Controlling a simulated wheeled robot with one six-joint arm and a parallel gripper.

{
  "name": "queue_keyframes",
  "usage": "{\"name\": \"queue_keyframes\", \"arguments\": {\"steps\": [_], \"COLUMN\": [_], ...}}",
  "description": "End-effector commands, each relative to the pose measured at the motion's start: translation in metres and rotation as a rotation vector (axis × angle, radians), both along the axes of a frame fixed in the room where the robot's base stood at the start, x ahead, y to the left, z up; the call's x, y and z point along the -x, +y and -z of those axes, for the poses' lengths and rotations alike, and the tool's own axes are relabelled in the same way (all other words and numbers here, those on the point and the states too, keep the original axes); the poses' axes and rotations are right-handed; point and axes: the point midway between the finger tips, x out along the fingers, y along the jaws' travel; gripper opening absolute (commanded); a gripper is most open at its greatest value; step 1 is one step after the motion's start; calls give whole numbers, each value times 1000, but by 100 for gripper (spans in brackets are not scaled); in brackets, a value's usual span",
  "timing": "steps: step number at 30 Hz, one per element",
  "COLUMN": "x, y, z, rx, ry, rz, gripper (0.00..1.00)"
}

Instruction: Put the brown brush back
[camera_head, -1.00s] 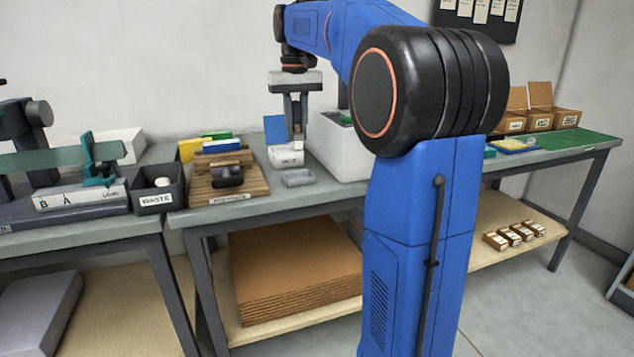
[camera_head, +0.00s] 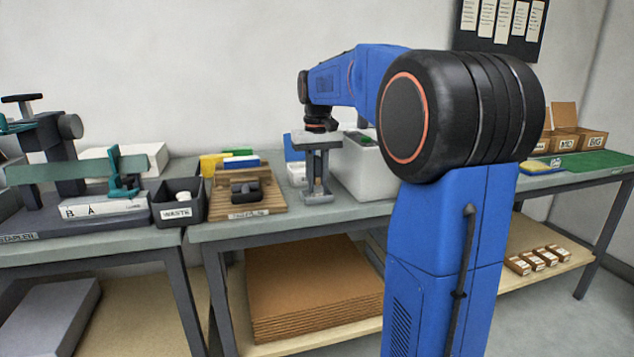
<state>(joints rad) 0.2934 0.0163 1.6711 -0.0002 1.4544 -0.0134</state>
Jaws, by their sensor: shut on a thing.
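My gripper (camera_head: 318,188) points straight down above the worktable, just right of the wooden rack. It is shut on a small brownish thing (camera_head: 318,184), seemingly the brown brush, mostly hidden between the fingers. Its bristles cannot be made out. Right below the fingertips is a small grey pad (camera_head: 319,199) on the table; I cannot tell whether the held thing touches it. The wooden rack (camera_head: 274,201) with a front label holds a dark tool (camera_head: 245,191).
A white labelled holder (camera_head: 296,174) with a blue back stands behind my gripper. A big light-grey bin (camera_head: 362,178) is close on the right. A dark waste bin (camera_head: 179,200) and a stapler station (camera_head: 75,215) are to the left. Yellow and green items stand behind the rack.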

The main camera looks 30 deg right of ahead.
Motion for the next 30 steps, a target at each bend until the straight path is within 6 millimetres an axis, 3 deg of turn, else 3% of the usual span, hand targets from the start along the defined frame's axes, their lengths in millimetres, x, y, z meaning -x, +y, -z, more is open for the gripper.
{"name": "queue_keyframes", "arguments": {"steps": [6,7,9,22,30], "x": [0,0,0,0,-1], "y": [0,0,0,0,0], "z": [2,3,2,-5,-51], "rx": [0,0,0,0,1], "ry": [0,0,0,-1,-3], "rz": [0,0,0,0,0], "gripper": [0,22,38,38,38]}}
